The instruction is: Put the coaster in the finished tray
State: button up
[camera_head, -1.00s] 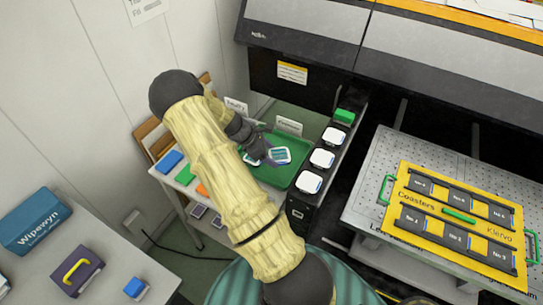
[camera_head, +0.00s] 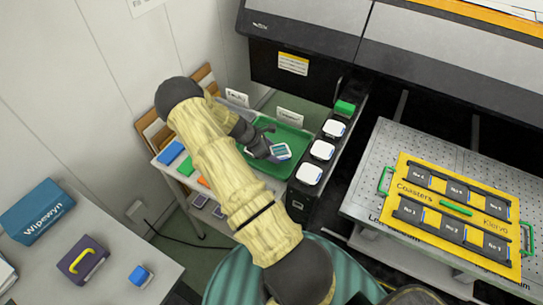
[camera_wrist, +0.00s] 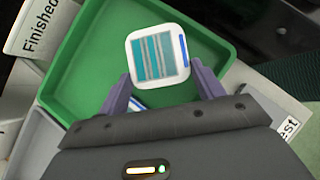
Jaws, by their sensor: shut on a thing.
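The coaster (camera_wrist: 158,52) is a white rounded square with teal and grey stripes and a blue mark on one edge. It also shows in the head view (camera_head: 281,152). My gripper (camera_wrist: 160,80) is shut on it, with one purple finger on each side. The coaster is over the green finished tray (camera_head: 293,137), inside its outline; whether it touches the floor cannot be told. The tray's green floor shows in the wrist view (camera_wrist: 85,75), with a "Finished" card at its left. Part of another blue-edged white piece (camera_wrist: 136,105) shows beneath my gripper, mostly hidden.
A black rack (camera_head: 325,165) with several white coasters and a green block stands right of the tray. A yellow coaster jig (camera_head: 455,212) lies on the perforated table. Blue, green and orange pieces lie left of the tray, near my arm.

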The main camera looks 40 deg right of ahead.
jog(key=shift+f+p, duration=0.5)
jog(key=shift+f, duration=1.6)
jog(key=o, duration=0.9)
jog(key=shift+f, duration=0.1)
jog(key=b+v, duration=0.2)
jog(key=v, duration=1)
